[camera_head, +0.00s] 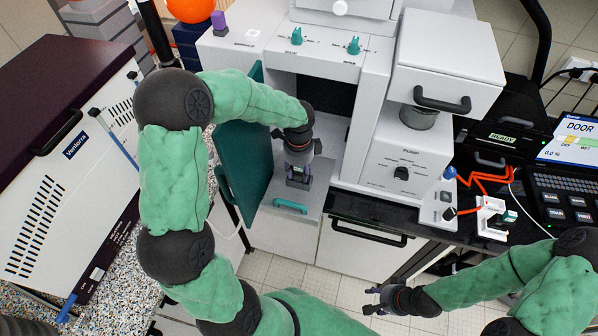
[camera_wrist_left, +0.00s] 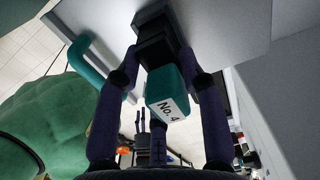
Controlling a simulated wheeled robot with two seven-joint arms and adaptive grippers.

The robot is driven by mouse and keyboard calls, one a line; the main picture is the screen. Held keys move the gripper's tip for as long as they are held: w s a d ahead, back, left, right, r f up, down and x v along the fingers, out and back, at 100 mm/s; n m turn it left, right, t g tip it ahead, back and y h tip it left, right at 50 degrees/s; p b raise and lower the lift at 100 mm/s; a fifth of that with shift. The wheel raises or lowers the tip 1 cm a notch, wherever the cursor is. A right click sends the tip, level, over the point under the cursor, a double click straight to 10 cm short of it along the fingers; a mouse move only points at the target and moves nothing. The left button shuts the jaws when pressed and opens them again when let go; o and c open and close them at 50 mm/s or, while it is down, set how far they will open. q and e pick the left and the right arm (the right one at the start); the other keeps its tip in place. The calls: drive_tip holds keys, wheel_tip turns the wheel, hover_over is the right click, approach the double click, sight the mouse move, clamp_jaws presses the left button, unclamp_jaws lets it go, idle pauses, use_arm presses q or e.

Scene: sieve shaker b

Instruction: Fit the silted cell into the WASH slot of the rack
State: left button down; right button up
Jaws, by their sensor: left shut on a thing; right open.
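My left gripper (camera_head: 298,178) reaches down in front of the white machine's open bay, over a light grey ledge. In the left wrist view the left gripper (camera_wrist_left: 160,58) is shut on a dark cell (camera_wrist_left: 154,42) with a teal end (camera_wrist_left: 165,88) labelled "No. 4". The cell's far end meets or nears a pale surface; I cannot tell if it is seated. Silt on it cannot be made out. My right gripper (camera_head: 371,299) is open and empty, low in front of the machine. I cannot make out the rack or a WASH label.
A teal door (camera_head: 240,150) stands open left of the bay (camera_head: 325,93). A teal handle (camera_head: 290,206) is on the ledge front. A white cabinet (camera_head: 60,185) stands at left. At right are orange cables (camera_head: 485,179), a "READY" display (camera_head: 503,137) and a "DOOR" screen (camera_head: 572,140).

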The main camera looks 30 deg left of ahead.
use_arm(q)
drive_tip(key=shift+w+r, duration=0.1)
drive_tip(key=shift+r, duration=0.5)
wheel_tip(320, 180, up, 2)
drive_tip(key=shift+r, duration=0.15)
drive_tip(key=s+d+r, duration=0.7)
drive_tip(key=s+r, duration=0.2)
drive_tip(key=s, duration=0.3)
drive_tip(key=shift+d+r+p, duration=0.2)
drive_tip(key=shift+r+p, duration=0.05)
drive_tip(key=shift+p, duration=0.05)
drive_tip(key=shift+f, duration=0.1)
